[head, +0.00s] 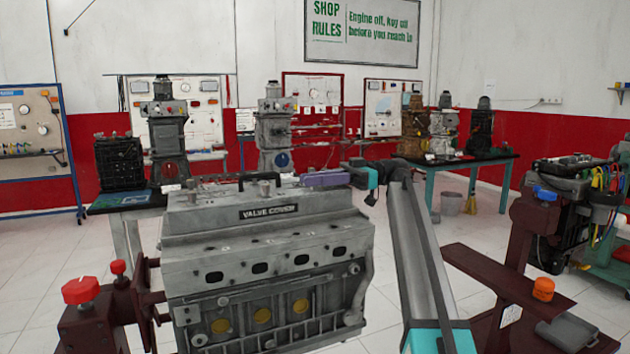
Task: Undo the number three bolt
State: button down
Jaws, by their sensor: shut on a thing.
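The grey engine (265,250) stands in the middle of the head view, with a valve cover (225,217) labelled "VALVE COVER" on top. Bolt heads stand up along the cover, including one at the left (193,186) and one near the middle (264,189). I cannot read any bolt number. My gripper (352,176) is over the right end of the cover, at the end of my arm from the lower right. It is shut on a purple and grey elongated thing (324,179), which points left over the cover. Its tip is small, and I cannot tell whether it touches a bolt.
A dark red stand with a red knob (82,291) is at the engine's left. A dark red stand with an orange cap (543,289) is at the right. Another engine (565,210) with coloured cables is beyond it. Tables with engines stand at the back. Open tiled floor lies between.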

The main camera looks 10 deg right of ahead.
jog(key=shift+r, duration=0.1)
jog(key=c, duration=1.7)
grip_release()
jog(key=shift+r, duration=1.6)
jog(key=shift+s+r, duration=0.1)
jog(key=shift+s, duration=0.1)
jog(key=shift+s+d+r+b, duration=0.2)
jog(key=shift+s+b, duration=0.65)
jog(key=shift+s, duration=1.75)
jog(key=shift+s+d+r+b, duration=0.25)
jog(key=shift+s+b, duration=0.55)
jog(key=shift+s, duration=1.8)
jog(key=shift+s+d+r+b, duration=0.1)
jog(key=shift+s+r+b, duration=0.5)
jog(key=shift+s, duration=2)
jog(key=shift+f, duration=0.3)
